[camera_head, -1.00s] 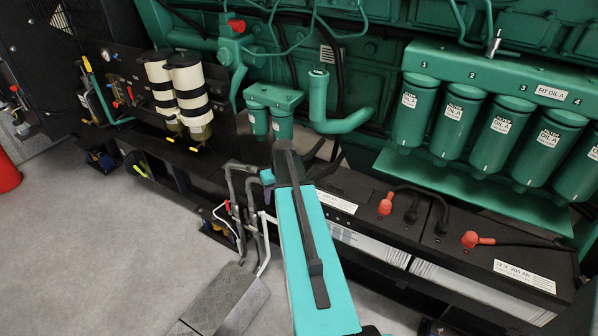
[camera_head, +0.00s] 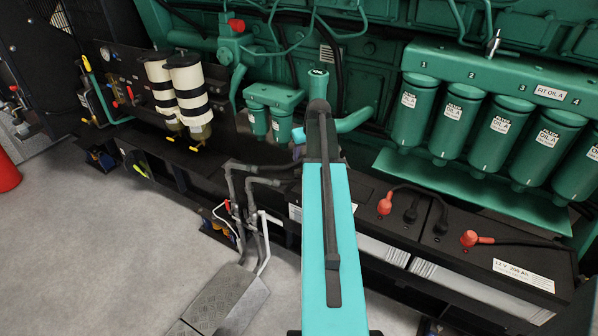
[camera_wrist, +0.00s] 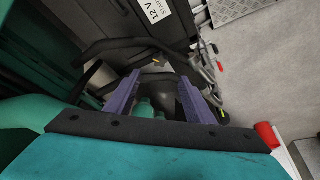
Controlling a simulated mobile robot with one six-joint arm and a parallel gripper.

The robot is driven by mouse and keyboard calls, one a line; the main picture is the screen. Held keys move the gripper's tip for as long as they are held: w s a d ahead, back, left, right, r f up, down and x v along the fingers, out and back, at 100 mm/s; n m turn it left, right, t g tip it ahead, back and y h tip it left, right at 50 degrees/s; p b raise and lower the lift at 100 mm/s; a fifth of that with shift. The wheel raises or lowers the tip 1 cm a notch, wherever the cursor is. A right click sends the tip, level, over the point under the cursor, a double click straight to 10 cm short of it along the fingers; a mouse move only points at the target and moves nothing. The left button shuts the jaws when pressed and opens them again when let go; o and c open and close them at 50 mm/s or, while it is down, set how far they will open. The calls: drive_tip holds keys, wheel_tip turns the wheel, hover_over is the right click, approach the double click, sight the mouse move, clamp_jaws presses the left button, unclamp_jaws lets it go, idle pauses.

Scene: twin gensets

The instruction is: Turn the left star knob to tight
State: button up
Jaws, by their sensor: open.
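The gripper is near the two small green filters (camera_head: 270,122), with the space behind the arm hidden.
A thick green pipe (camera_head: 352,122) curves behind my arm. Grey pipes (camera_head: 240,190) with a red lever rise at the left. Black batteries (camera_head: 480,250) with red terminal caps lie at the lower right, below large green filters (camera_head: 455,122).

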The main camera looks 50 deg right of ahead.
sight(299, 172)
drive_tip(key=shift+w+f, duration=0.1)
drive_tip(key=shift+f, duration=0.05)
drive_tip(key=shift+p+x, duration=2)
drive_tip(key=shift+x, duration=4.75)
